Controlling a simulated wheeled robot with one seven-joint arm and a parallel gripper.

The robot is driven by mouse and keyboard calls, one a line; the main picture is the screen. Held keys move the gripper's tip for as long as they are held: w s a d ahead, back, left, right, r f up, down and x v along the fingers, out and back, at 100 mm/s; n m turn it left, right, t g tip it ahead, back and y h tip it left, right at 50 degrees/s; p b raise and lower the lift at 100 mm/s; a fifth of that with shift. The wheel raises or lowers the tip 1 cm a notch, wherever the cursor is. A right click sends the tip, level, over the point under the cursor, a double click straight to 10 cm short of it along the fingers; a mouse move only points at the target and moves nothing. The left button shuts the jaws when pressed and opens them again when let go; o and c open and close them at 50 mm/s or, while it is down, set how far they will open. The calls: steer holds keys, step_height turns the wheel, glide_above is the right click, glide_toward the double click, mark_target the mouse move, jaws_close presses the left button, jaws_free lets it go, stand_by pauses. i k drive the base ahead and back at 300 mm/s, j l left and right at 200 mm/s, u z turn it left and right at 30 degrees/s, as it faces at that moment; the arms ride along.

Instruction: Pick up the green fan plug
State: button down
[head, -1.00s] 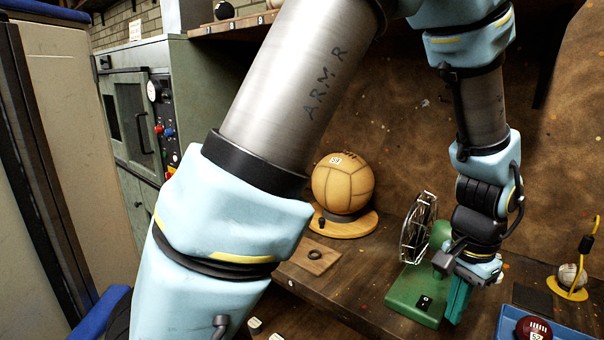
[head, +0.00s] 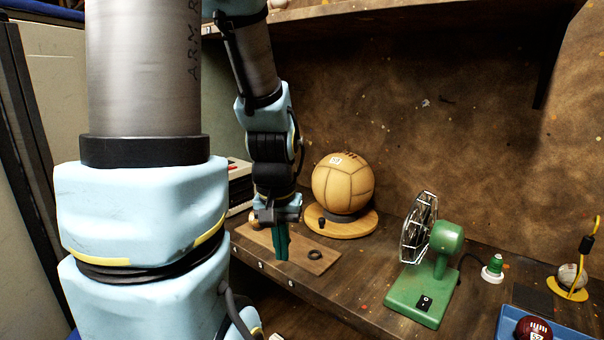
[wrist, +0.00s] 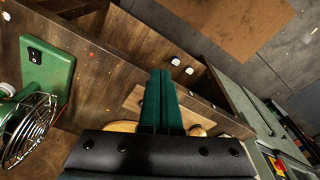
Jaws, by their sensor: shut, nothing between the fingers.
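The green fan plug (head: 493,266) stands on the wooden bench at the right, on a white round base, with a dark cord running from it toward the green fan (head: 446,240). The fan stands left of the plug, its wire cage facing left; it also shows at the left of the wrist view (wrist: 46,72). My gripper (head: 282,257) is shut and empty, its teal fingers pointing down over a wooden board, well left of the fan and plug. In the wrist view the fingers (wrist: 161,92) lie together. The plug does not show clearly there.
A tan leather ball (head: 342,186) sits on a round wooden stand behind the board (head: 318,262), which bears a dark ring. A blue tray (head: 510,322) with a dark red ball is at the lower right. A small ball on a yellow stand (head: 572,280) is at the far right.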

mark_target(493, 268)
steer(key=k+l+u, duration=0.1)
steer(key=l, duration=0.2)
steer(key=k+l, duration=0.1)
steer(key=l, duration=0.15)
steer(key=k+l+u, duration=0.15)
steer(key=l, duration=0.3)
steer(key=k+l+u, duration=0.15)
steer(key=l, duration=0.25)
steer(key=k+l+u, duration=0.15)
steer(key=l, duration=0.3)
steer(key=k+l+u, duration=0.15)
steer(key=l, duration=0.25)
